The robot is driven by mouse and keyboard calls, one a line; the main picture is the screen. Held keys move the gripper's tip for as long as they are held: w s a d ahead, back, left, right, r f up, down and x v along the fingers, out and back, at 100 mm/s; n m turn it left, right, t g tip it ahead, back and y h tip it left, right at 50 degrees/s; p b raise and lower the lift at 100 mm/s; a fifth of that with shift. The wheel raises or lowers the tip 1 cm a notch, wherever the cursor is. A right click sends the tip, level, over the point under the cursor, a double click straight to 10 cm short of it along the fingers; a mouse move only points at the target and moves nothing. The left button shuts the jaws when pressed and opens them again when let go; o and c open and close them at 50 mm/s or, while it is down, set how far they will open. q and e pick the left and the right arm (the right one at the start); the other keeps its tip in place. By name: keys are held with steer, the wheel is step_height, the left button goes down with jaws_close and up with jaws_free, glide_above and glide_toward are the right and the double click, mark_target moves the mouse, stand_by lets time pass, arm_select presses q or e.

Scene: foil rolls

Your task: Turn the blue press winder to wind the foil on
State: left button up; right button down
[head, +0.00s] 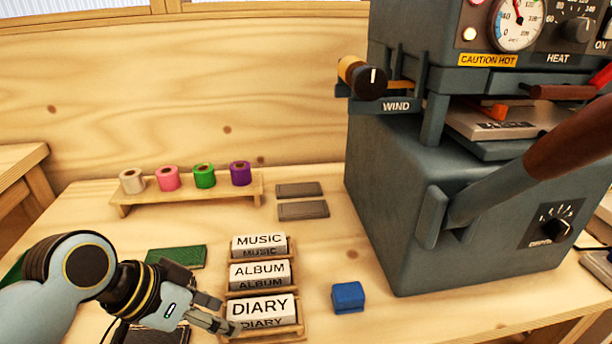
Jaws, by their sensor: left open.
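The blue-grey press (400,190) stands at the right. Its winder (371,82) sticks out at the upper left above a "WIND" label; it has a black knob with a white mark, and a gold-orange roll shows behind it. My left gripper (226,315) is at the lower left, open and empty, beside the "DIARY" block (262,309). It is well below and to the left of the winder, apart from it. My right gripper is not in view.
A wooden rack (190,194) holds several coloured foil rolls at the back left. "ALBUM" (260,270) and "MUSIC" (259,241) blocks stand behind "DIARY". A blue block (348,297) lies before the press. The press's long handle (500,188) reaches out front right.

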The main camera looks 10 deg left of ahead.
arm_select(q)
steer(key=w+d+r+m+t+h, duration=0.1)
steer(key=w+d+r+m+h, duration=0.45)
steer(key=w+r, duration=0.65)
steer(key=m+h, duration=0.4)
steer(key=h, duration=0.3)
glide_toward(354, 79)
steer(key=d, duration=0.1)
steer(key=p+x, duration=0.3)
steer(key=x, duration=0.7)
steer(key=shift+w+d+r, duration=0.1)
steer(key=shift+w+d, duration=0.15)
steer(key=shift+w, duration=0.05)
steer(key=shift+w+d, duration=0.1)
steer(key=shift+d, duration=0.2)
jaws_close()
